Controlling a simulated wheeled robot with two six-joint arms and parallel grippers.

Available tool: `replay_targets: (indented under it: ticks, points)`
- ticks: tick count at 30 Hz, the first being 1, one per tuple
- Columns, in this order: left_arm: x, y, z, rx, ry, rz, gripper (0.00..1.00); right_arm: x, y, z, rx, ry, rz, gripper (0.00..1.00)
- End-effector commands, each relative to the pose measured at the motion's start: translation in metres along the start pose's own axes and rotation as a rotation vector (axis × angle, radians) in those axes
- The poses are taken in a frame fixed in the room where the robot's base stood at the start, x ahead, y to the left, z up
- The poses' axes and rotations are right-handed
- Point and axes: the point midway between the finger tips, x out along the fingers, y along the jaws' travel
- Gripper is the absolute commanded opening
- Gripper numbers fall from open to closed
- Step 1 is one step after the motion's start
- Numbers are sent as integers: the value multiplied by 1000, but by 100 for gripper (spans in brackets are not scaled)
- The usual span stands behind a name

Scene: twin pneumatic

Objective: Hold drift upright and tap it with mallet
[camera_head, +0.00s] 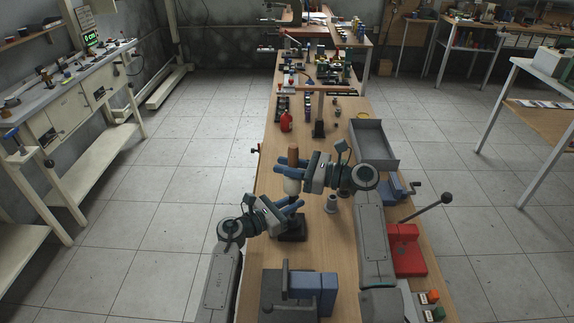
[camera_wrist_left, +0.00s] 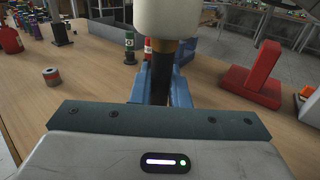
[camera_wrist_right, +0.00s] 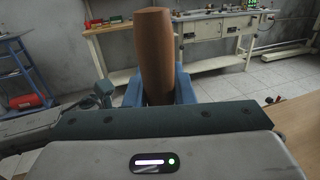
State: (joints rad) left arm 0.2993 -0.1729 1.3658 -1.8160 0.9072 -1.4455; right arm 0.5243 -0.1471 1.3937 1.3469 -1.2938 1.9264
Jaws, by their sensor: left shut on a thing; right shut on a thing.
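My left gripper (camera_head: 292,207) is shut on the drift, a dark upright rod (camera_wrist_left: 160,78) between its blue fingers. A dark block (camera_head: 292,231) stands on the bench below it; the drift's lower end is hidden. My right gripper (camera_head: 284,168) is shut on the mallet's brown handle (camera_head: 293,152), which stands upright and also fills the middle of the right wrist view (camera_wrist_right: 155,55). The mallet's white head (camera_head: 292,186) hangs below that gripper, right over the drift's top, and also shows in the left wrist view (camera_wrist_left: 168,17). I cannot tell whether head and drift touch.
A grey metal tray (camera_head: 393,150), a blue vise (camera_head: 396,186) and a red lever press (camera_head: 405,250) line the right side. A red bottle (camera_head: 286,122) stands farther back. A small grey cylinder (camera_head: 332,203) is close right of the grippers. A grey-blue fixture (camera_head: 313,284) is in front.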

Motion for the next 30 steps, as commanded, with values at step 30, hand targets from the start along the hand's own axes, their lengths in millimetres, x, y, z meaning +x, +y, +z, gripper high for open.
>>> replay_targets:
  ticks: [30]
  points:
    - [0, 0, 1, 0, -2, -2, 0, 0, 0, 32, 0, 2, -1, 0]
